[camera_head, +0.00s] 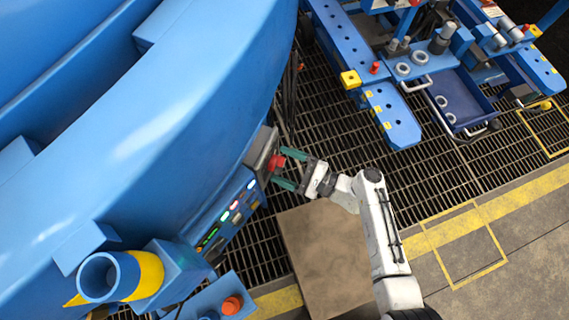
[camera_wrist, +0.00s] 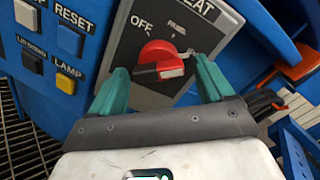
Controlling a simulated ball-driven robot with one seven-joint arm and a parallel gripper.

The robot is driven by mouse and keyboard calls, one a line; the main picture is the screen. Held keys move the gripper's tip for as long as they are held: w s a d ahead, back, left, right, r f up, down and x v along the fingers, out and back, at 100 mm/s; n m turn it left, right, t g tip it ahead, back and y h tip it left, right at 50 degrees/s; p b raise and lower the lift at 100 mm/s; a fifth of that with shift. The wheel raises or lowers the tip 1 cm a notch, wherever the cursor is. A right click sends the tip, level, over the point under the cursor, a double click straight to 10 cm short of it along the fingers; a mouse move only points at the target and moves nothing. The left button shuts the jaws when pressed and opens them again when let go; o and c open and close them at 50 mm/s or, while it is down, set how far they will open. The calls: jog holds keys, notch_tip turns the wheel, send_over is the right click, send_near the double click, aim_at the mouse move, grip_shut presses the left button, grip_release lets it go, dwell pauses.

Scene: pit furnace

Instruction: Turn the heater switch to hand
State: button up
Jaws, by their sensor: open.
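The heater switch is a red rotary knob (camera_wrist: 160,58) on a dark grey plate (camera_wrist: 127,45) whose visible lettering ends in "EAT". "OFF" is printed at the plate's upper left; a second, smaller label to its right is too blurred to read. The pale part of the knob's handle points right. My gripper (camera_wrist: 158,80) is open, its green fingers on either side of the knob. I cannot tell whether they touch it. In the head view the red knob (camera_head: 276,162) sits on the furnace's side panel, with my gripper (camera_head: 282,168) around it.
A blue button (camera_wrist: 70,40) marked RESET and a yellow button (camera_wrist: 65,83) marked LAMP are left of the switch. The big blue furnace (camera_head: 150,130) fills the left. A blue cart (camera_head: 470,100) stands at upper right; open grating (camera_head: 330,125) lies between.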

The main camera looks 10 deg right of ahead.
jog(key=v, duration=1)
jog(key=shift+d, duration=0.25)
jog(key=shift+s, duration=0.1)
